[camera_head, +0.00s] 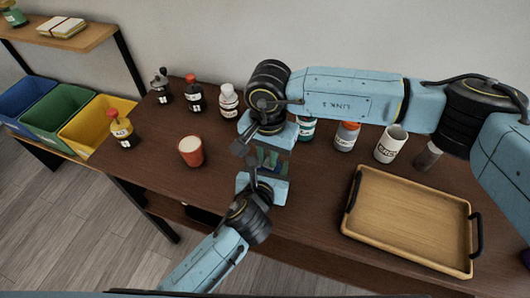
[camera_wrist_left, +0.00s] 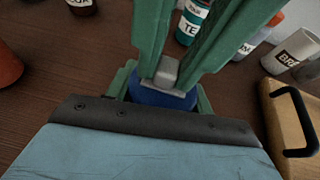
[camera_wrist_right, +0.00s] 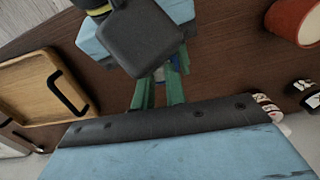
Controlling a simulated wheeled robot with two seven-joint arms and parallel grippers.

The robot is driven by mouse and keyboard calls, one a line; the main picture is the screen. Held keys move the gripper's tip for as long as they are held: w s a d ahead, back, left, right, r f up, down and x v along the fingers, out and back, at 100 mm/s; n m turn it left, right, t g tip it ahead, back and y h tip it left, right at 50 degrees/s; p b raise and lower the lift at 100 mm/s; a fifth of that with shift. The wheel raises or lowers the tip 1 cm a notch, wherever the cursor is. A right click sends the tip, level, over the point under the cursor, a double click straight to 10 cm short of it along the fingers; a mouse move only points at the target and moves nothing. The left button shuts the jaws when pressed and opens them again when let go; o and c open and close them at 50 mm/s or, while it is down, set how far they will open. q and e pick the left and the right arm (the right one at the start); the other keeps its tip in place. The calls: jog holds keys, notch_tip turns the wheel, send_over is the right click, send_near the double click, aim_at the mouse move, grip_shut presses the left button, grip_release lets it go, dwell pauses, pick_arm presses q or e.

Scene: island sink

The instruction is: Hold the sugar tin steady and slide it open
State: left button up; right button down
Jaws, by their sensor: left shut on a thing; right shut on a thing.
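The sugar tin shows mostly as a blue body in the left wrist view (camera_wrist_left: 150,97), with a grey block on its upper side; its label is hidden. In the head view little of the tin (camera_head: 270,164) shows between my grippers. My left gripper (camera_head: 266,172) comes from the near side and is shut on the tin body, its green fingers at both sides in the left wrist view. My right gripper (camera_head: 270,150) faces it from the far side, its green fingers shut on the grey part. In the right wrist view my right gripper's fingers (camera_wrist_right: 162,78) partly hide the tin.
A red cup (camera_head: 191,152) stands left of the grippers, a sauce bottle (camera_head: 123,134) at the left edge. Several bottles and a grinder (camera_head: 161,87) line the back.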

jog(key=shift+s+d, duration=0.2)
jog(key=shift+d, duration=0.3)
jog(key=c, duration=1.4)
grip_release()
jog(key=shift+r, duration=0.1)
notch_tip(320, 180, up, 12)
